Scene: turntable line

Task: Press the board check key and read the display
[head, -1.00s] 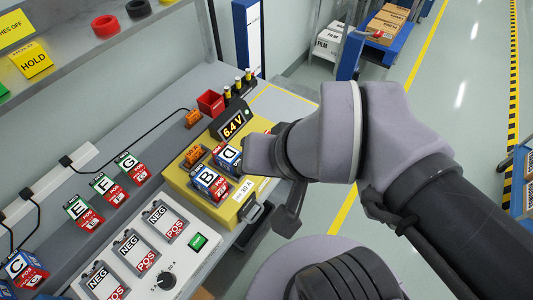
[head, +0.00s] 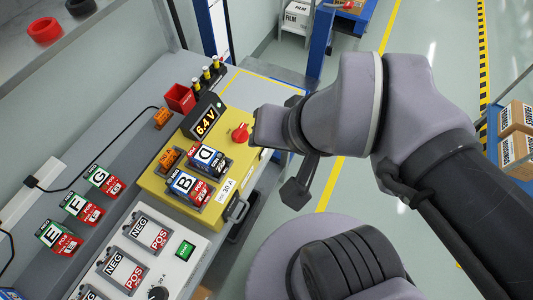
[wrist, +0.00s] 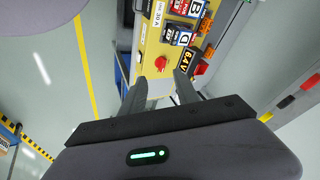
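The yellow board (head: 165,185) carries two blocks, B (head: 188,188) and D (head: 209,159), side by side. Its display (head: 207,121) reads 6.4 V; it also shows in the wrist view (wrist: 187,62). A red round knob (head: 241,132) stands on the board beside the display, and also in the wrist view (wrist: 160,63). A green key (head: 185,249) is on the white panel; its label is too small to read surely. My gripper (wrist: 160,77) is open and empty, its fingertips apart near the red knob.
The white panel (head: 198,262) with NEG/POS bays lies in front of the board. Blocks E (head: 57,237), F (head: 82,208) and G (head: 104,182) stand on the left. A red bin (head: 180,98) is behind the display.

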